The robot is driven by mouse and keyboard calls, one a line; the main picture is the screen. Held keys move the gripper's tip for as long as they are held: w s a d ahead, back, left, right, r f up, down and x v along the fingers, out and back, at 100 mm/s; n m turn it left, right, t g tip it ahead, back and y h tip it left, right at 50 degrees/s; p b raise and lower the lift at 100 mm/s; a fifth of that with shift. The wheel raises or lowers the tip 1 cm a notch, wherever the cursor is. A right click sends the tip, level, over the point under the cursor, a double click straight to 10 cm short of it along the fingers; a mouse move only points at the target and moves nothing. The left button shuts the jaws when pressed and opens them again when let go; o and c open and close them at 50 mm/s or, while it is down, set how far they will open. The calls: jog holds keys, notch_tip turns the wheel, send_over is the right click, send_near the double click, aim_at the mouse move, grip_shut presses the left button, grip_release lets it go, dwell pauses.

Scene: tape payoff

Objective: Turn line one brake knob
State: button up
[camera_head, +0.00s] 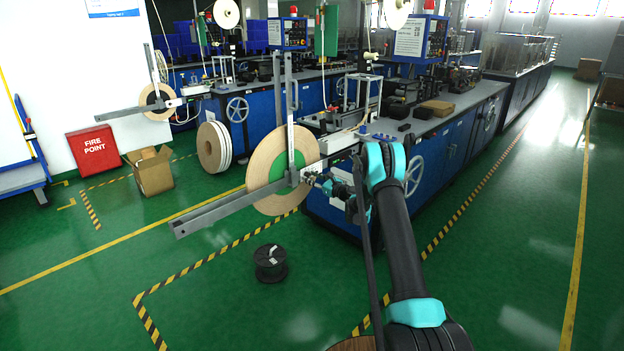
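The nearer tape payoff has a large tan tape reel (262,163) with a green centre, crossed by long grey metal arms (235,204). Its hub sits at the right end of the lower arm. My gripper (311,178) is at this hub, small and partly lost against the hub parts. A brake knob cannot be made out apart from the gripper there. Whether the fingers are open or shut, or touch anything, cannot be told. A second payoff with a smaller reel (152,96) stands farther back on the left. No line number is readable.
The blue machine bench (450,130) stands right behind the hub, with a white handwheel (413,176). A black spool (270,263) lies on the green floor in front. A cardboard box (153,174) and a red fire point box (93,150) stand left. The right aisle is clear.

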dwell(0.3)
jog(key=v, duration=1.2)
jog(key=shift+r, duration=0.1)
jog(key=s+a+r+n+g+h, duration=0.1)
jog(key=s+r+n+g, duration=0.2)
jog(key=s, duration=0.4)
jog(key=s+a+r+n+g+h, duration=0.1)
jog(key=s+r+n+h, duration=0.15)
jog(key=s+n, duration=0.4)
jog(key=s+a+r+n+g+h, duration=0.15)
jog(key=s+r+n, duration=0.25)
jog(key=s, duration=0.4)
jog(key=s+d+f+n+g+h, duration=0.1)
jog(key=s+d+n, duration=0.3)
jog(key=s, duration=0.7)
jog(key=s+d+f+n+g+h, duration=0.1)
jog(key=s+d+n+h, duration=0.3)
jog(key=s, duration=0.8)
jog(key=s+d+f+n+g+h, duration=0.1)
jog(key=s+d+f+n+h, duration=0.1)
jog(key=s, duration=0.9)
jog(key=shift+s+d+f+n+h, duration=0.3)
jog(key=shift+d+f+n, duration=0.2)
jog(key=shift+d+n, duration=0.5)
